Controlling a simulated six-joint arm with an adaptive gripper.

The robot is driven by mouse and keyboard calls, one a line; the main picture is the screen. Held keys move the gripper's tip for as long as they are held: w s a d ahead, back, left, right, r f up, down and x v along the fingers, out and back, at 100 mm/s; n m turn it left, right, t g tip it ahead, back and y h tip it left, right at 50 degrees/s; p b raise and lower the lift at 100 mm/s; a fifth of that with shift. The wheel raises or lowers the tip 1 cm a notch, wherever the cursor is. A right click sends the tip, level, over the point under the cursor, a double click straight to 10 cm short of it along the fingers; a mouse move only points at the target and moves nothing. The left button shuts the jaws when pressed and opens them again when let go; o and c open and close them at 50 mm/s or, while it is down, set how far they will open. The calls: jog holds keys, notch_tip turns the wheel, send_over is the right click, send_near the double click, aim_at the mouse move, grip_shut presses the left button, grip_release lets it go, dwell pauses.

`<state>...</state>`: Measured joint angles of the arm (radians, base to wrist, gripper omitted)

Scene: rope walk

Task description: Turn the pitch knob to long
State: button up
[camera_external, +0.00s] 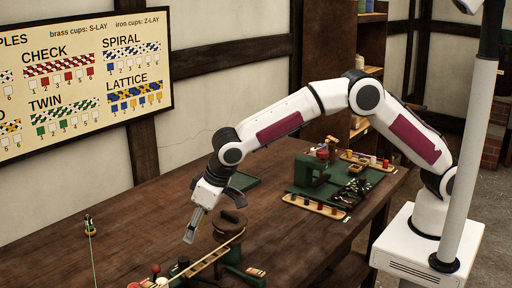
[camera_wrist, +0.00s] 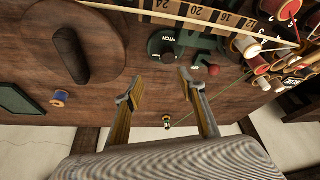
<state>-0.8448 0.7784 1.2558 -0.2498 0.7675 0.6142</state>
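The pitch knob (camera_wrist: 163,43) is a dark round dial with a white PITCH label beside it, at the upper middle of the wrist view. Its pointer setting and end markings are too small to read. In the wrist view, my gripper (camera_wrist: 160,77) is open and empty, its two fingers apart, with the knob just beyond the tips. In the external view, my gripper (camera_external: 190,236) points down above the bench, left of a brown disc. I cannot clearly pick out the knob in that view.
The brown disc (camera_wrist: 74,45) with a raised bar stands left of the knob. A numbered strip (camera_wrist: 180,13) runs behind it. A red ball (camera_wrist: 213,70) and several spools (camera_wrist: 262,66) crowd the right. A blue spool (camera_wrist: 59,98) stands alone. Bare wood (camera_external: 130,215) lies toward the wall.

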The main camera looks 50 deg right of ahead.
aim_at(184, 259)
jog(key=shift+s+a+f, duration=0.25)
jog(key=shift+a+f, duration=0.6)
jog(key=shift+a, duration=0.1)
jog(key=shift+x, duration=3.85)
jog(key=c, duration=1.1)
